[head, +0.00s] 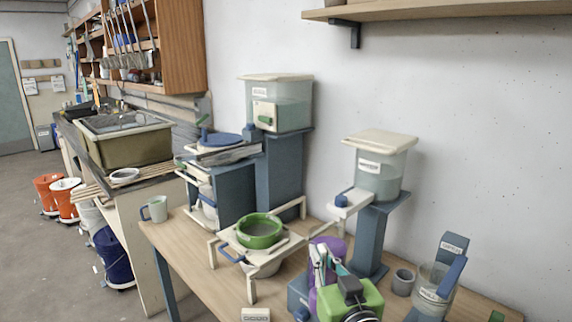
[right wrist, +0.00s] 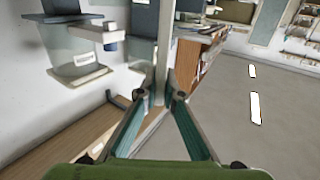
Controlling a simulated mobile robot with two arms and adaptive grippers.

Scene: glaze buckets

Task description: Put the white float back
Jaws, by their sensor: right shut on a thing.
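My right gripper (head: 325,255) reaches in from the lower front, close by the purple bucket (head: 327,246). In the right wrist view its two fingers (right wrist: 160,97) come together on a thin, pale grey, bar-like thing (right wrist: 163,55). This thing shows edge-on, so I cannot tell for certain that it is the white float. No other white float can be made out clearly. My left gripper is not in the head view.
A green bowl (head: 260,231) sits on a pale wooden rack (head: 224,237). A clear lidded tank (head: 379,179) stands on a blue post behind my gripper. A grey cup (head: 403,282) and a clear jar (head: 434,289) stand right. A mug (head: 155,209) stands left.

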